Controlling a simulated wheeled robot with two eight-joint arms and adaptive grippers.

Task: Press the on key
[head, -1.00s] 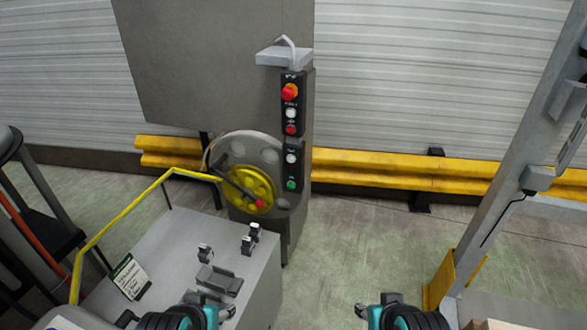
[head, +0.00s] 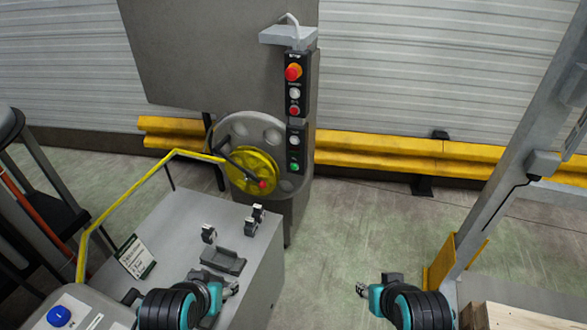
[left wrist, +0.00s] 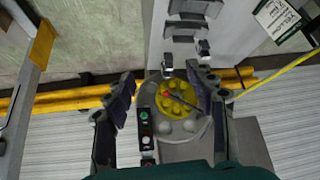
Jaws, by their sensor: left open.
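A black control panel (head: 298,110) is mounted on the grey column of the machine. From top to bottom it carries a red knob (head: 293,72), a white button (head: 295,93), a red button (head: 294,110), a white button (head: 294,140) and a green button (head: 294,167). The labels are too small to read. My left gripper (head: 231,290) is open and empty, low in front of the panel and well apart from it. In the left wrist view the panel (left wrist: 146,132) shows upside down between my left gripper's fingers (left wrist: 165,75). My right gripper (head: 361,289) is to the right; its jaw state is unclear.
A yellow handwheel (head: 250,172) sits left of the panel. A grey machine bed (head: 190,232) with small clamps and a yellow rail (head: 130,205) fills the lower left. A grey post (head: 510,185) stands at right. Floor between is free.

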